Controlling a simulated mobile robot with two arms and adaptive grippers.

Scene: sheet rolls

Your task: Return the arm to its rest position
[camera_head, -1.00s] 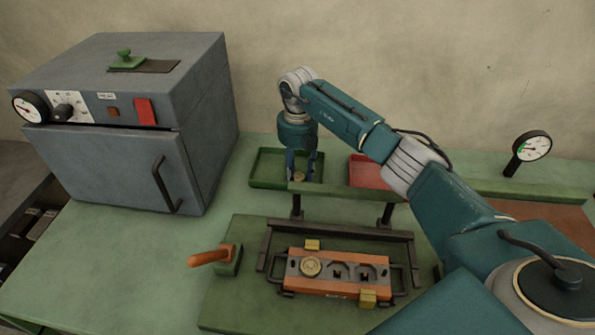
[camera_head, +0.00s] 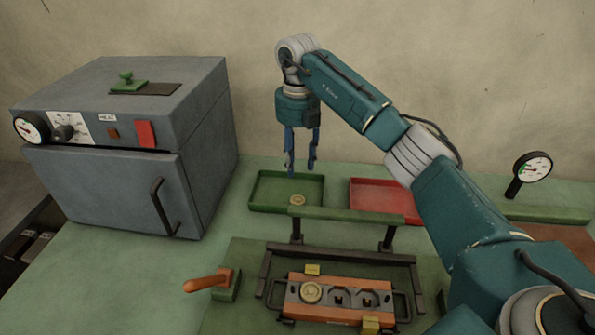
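My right arm reaches in from the right. Its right gripper (camera_head: 300,168) hangs above the green tray (camera_head: 262,188), fingers pointing down and apart, with nothing between them. A small brass-coloured round piece (camera_head: 298,199) lies in the green tray, below the fingertips and apart from them. My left gripper is not in view.
A grey oven (camera_head: 105,180) with its door shut stands at the left. A red tray (camera_head: 385,205) is right of the green one. In front lies an orange fixture (camera_head: 330,315) holding a round piece (camera_head: 311,292), beside an orange-handled lever (camera_head: 208,282). A gauge (camera_head: 532,168) stands at right.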

